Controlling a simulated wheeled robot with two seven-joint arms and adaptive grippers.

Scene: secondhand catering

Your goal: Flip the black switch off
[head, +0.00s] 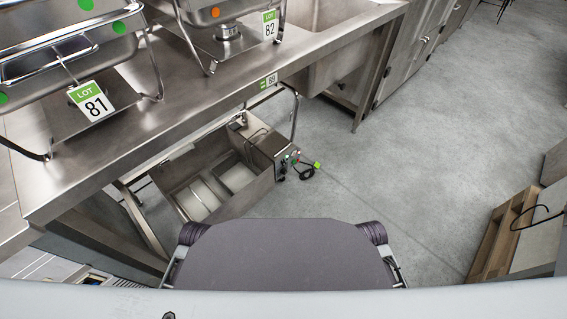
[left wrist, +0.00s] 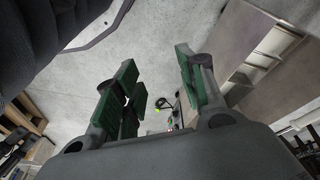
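A steel double-basin appliance (head: 223,179), resembling a fryer, sits low beneath the counter in the head view. Its control panel (head: 284,165) is on its right end, with small dark and green parts. The black switch is too small to pick out there. My left gripper (left wrist: 157,62) shows in the left wrist view, with green-padded fingers spread apart and nothing between them. A dark cable with a bright green end (left wrist: 162,104) shows beyond the fingers, apart from them. Neither gripper shows in the head view, and my right gripper is out of sight.
A steel counter (head: 130,135) with chafing dishes and lot tags 81 (head: 94,106) and 82 (head: 270,25) overhangs the appliance. A wooden pallet or crate (head: 500,236) stands at right. The grey floor (head: 400,150) between is clear.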

